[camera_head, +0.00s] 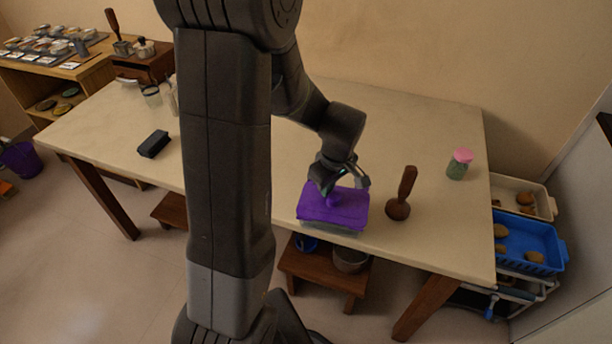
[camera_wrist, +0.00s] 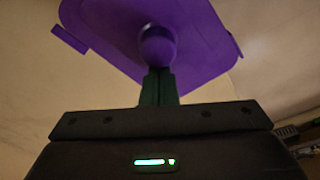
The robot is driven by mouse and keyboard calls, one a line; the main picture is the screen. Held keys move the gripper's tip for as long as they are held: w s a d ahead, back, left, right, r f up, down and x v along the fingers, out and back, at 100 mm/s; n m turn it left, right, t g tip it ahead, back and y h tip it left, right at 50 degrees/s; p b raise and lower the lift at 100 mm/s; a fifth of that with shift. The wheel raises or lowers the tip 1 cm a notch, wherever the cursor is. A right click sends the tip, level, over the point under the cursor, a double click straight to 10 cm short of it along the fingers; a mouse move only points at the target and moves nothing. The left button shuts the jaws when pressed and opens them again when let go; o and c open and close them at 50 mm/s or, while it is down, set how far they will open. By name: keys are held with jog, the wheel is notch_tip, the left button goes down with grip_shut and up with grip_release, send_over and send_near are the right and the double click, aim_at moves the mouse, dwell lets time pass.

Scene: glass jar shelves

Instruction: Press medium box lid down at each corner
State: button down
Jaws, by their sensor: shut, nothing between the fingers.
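The medium box is a clear container (camera_head: 331,229) with a purple lid (camera_head: 345,208), near the front edge of the table. The lid has a round purple knob in its middle and side tabs; it fills the top of the wrist view (camera_wrist: 203,62). My gripper (camera_head: 331,187) is over the lid close to the knob, with its fingers shut together. In the wrist view the fingertips (camera_wrist: 158,72) overlap the lower edge of the knob (camera_wrist: 157,45); I cannot tell if they touch it. Whether the lid is seated on every side cannot be seen.
A wooden-handled tool (camera_head: 402,195) stands just right of the box. A jar with a pink lid (camera_head: 459,164) is further right. A black block (camera_head: 153,144) lies on the table (camera_head: 420,120) at left. My arm hides part of the table's middle.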

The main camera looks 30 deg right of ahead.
aim_at(361, 194)
jog(key=shift+r+p, duration=0.4)
jog(key=shift+r, duration=0.5)
jog(key=shift+s+d+f+b, duration=0.15)
jog(key=shift+s+d, duration=0.5)
jog(key=shift+d, duration=0.75)
jog(key=shift+s+d+f+b, duration=0.15)
jog(key=shift+s+d, duration=0.5)
jog(key=shift+d, duration=0.75)
jog(key=shift+s+d+f+b, duration=0.1)
jog(key=shift+s+d+b, duration=0.15)
jog(key=shift+s+d, duration=0.8)
jog(key=shift+w+d, duration=0.3)
jog(key=shift+w, duration=0.1)
jog(key=shift+f+b, duration=0.7)
jog(key=shift+f, duration=0.1)
jog(key=shift+a+f, duration=0.1)
jog(key=shift+r+p, duration=0.6)
jog(key=shift+r, duration=0.6)
